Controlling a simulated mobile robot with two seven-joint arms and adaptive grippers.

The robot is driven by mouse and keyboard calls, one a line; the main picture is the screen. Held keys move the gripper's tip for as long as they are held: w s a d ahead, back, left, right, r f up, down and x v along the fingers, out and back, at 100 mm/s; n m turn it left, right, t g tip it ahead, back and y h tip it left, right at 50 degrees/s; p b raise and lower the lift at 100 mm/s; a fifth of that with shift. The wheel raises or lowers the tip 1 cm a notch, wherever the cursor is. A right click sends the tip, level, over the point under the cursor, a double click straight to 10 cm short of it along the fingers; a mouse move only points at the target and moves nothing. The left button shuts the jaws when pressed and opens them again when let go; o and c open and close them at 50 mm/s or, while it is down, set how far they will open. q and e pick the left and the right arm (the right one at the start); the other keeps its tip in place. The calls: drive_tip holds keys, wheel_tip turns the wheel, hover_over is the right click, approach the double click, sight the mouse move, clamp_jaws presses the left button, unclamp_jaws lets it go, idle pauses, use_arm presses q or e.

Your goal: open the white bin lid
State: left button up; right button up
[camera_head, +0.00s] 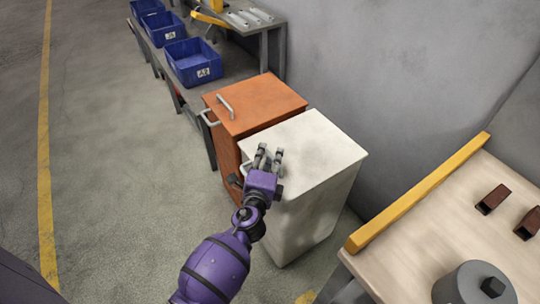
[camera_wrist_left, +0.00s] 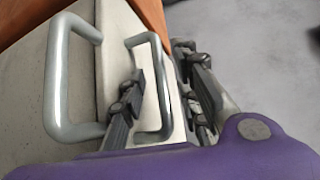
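The white bin (camera_head: 325,155) stands in the middle of the head view, with its lid shut flat. My left gripper (camera_head: 270,152) is over the front left part of the lid, its two fingers apart. In the left wrist view a grey lid handle (camera_wrist_left: 165,95) shows between the fingers of the left gripper (camera_wrist_left: 160,100); I cannot tell whether they touch it. A second, larger grey handle (camera_wrist_left: 53,85) shows to the left of the fingers in that view. In the head view my gripper hides the lid handle. My right gripper is not in view.
An orange bin (camera_head: 262,100) with a shut lid stands close beside the white one. A workbench (camera_head: 415,245) with a yellow edge is at the right. A shelf with blue crates (camera_head: 190,62) is at the back left. The floor at left is clear.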

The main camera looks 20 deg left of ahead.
use_arm(q)
drive_tip(key=shift+w+a, duration=0.1)
drive_tip(key=shift+w, duration=0.55)
drive_tip(key=shift+f, duration=0.1)
clamp_jaws()
